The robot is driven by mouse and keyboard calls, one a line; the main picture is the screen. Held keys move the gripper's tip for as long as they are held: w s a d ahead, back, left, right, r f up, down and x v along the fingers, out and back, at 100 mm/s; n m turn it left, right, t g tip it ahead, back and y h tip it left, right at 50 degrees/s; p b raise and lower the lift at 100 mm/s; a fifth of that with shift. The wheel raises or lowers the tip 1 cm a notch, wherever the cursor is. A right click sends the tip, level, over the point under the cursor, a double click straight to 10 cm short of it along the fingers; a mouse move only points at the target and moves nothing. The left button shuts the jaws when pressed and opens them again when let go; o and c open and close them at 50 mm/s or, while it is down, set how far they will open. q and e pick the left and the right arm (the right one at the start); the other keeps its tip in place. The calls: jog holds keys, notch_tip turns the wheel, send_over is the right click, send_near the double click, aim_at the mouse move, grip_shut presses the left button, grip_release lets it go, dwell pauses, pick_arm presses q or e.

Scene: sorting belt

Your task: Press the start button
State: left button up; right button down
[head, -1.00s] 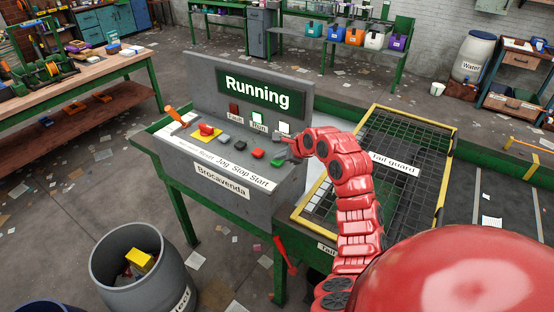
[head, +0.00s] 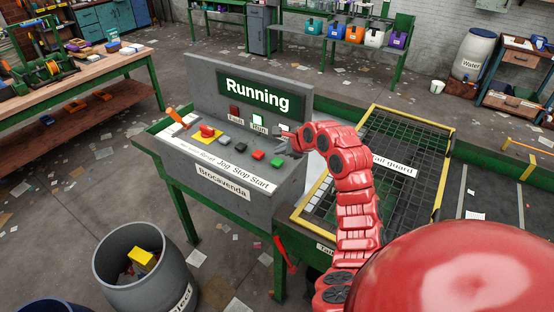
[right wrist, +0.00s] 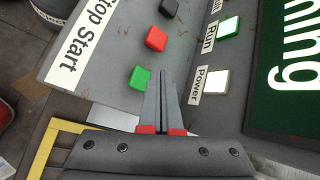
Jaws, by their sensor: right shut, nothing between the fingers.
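The control console has a grey sloped panel (head: 222,162) and a screen (head: 257,95) that reads "Running". The green start button (head: 276,161) is at the right end of the button row, above the "Start" label. It also shows in the right wrist view (right wrist: 139,77), just left of the fingertips. My right gripper (head: 284,143) is shut and empty. It hovers over the panel's right end, beside the green button and seemingly apart from it. The red stop button (head: 258,154) is left of the green one. The run lamp (head: 258,119) is lit white-green. My left gripper is not in view.
The yellow-framed tail guard (head: 388,165) lies right of the console, under my right arm. A grey bin (head: 118,243) stands in front at the left. A workbench (head: 75,95) is at the left. Other panel buttons, including a red one (head: 207,130), sit further left.

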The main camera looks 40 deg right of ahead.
aim_at(280, 162)
jog(key=shift+r+p, duration=1.05)
jog(key=shift+r, duration=0.9)
